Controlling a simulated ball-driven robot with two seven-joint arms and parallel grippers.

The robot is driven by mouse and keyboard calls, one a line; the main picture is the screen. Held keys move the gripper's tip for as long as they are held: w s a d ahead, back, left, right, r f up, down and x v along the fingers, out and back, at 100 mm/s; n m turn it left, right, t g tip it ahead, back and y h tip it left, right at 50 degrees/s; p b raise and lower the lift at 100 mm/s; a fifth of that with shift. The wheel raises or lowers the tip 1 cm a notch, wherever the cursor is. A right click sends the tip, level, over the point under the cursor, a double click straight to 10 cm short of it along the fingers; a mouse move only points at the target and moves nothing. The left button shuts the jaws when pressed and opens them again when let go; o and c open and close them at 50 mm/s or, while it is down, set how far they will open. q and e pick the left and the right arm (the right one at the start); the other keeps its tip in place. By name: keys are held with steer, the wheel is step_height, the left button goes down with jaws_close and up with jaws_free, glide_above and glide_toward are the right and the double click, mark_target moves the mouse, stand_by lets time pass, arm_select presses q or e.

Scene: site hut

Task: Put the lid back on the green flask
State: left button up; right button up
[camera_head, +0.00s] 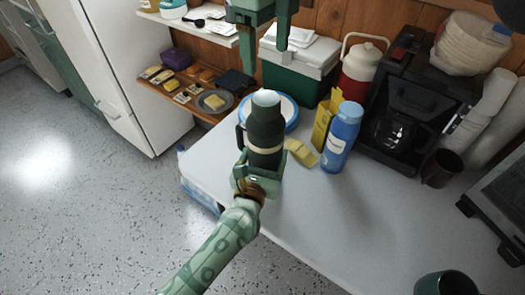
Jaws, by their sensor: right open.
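The green flask (265,128) is dark with a cream band and a pale, shiny top. It is upright near the far left part of the table. My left gripper (257,176), its arm coming up from the lower left, is shut around the flask's lower part. My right gripper (265,62) hangs above the flask with its fingers pointing down.
A blue flask (342,138), yellow packet (323,122) and yellow block (300,152) are right of the green flask. A blue-rimmed dish (288,108) is behind it. A coffee maker (400,110) and brown mug (440,168) stand right. The table's (340,215) middle front is clear.

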steer(key=shift+r, duration=0.4)
arm_select(q)
steer(key=o, duration=2)
steer(key=shift+c, duration=0.2)
steer(key=shift+s+a, duration=0.2)
steer(key=shift+s, duration=0.35)
steer(key=p+v, duration=0.1)
steer(key=v, duration=1.4)
arm_select(e)
steer(key=shift+s+r, duration=0.15)
steer(key=shift+r, duration=0.65)
arm_select(q)
steer(key=shift+a, duration=0.1)
